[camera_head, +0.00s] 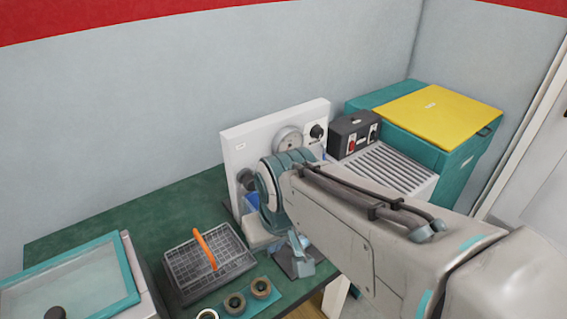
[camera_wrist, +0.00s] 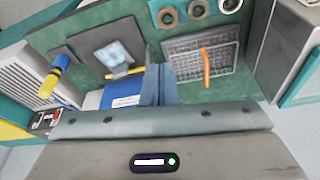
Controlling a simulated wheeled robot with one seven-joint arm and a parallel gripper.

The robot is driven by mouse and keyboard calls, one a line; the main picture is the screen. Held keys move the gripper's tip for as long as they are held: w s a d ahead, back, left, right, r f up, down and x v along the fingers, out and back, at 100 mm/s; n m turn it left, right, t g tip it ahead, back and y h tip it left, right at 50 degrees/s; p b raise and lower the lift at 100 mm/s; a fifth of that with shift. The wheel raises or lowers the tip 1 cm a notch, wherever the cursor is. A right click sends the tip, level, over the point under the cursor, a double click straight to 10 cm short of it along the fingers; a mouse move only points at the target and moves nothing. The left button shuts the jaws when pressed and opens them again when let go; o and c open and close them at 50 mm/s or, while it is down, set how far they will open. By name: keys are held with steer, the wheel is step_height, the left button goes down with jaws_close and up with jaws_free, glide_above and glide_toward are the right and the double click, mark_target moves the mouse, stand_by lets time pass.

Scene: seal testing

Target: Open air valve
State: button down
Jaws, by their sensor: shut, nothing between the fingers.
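A white upright panel (camera_head: 240,142) stands at the back of the green table, with a round gauge (camera_head: 288,140) and a black knob (camera_head: 317,131) on its face. Which part is the air valve I cannot tell for sure; my arm hides the panel's lower part. In the wrist view my gripper (camera_wrist: 156,86) is shut and empty, its blue-grey fingers together above the table. A blue item with white (camera_wrist: 122,96) lies beside the fingers.
A wire basket with an orange handle (camera_head: 206,249), several rings (camera_head: 261,287) and a dark plate (camera_wrist: 91,42) with a clear bluish piece lie on the table. A black switch box (camera_head: 353,134) and a ridged white unit (camera_head: 389,169) stand right. A glass-lidded box (camera_head: 75,290) is left.

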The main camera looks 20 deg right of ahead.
steer(key=shift+a, duration=0.1)
steer(key=w+a+f+m+t+y+b, duration=0.3)
steer(key=w+f+m+y+b, duration=0.5)
steer(key=m+b, duration=0.5)
steer(key=w+d+f+m+t+h+b, duration=0.1)
steer(key=w+d+m+t+h+b, duration=0.1)
steer(key=d+m, duration=0.6)
steer(key=w+d+f+m+t+h+b, duration=0.2)
steer(key=w+d+m+t+h+b, duration=0.1)
steer(key=w+d+m+t+b, duration=0.2)
steer(key=w+d+m+t, duration=0.2)
steer(key=d+m+t, duration=0.1)
steer(key=d+m, duration=0.1)
steer(key=shift+m, duration=0.9)
steer(key=shift+w, duration=0.1)
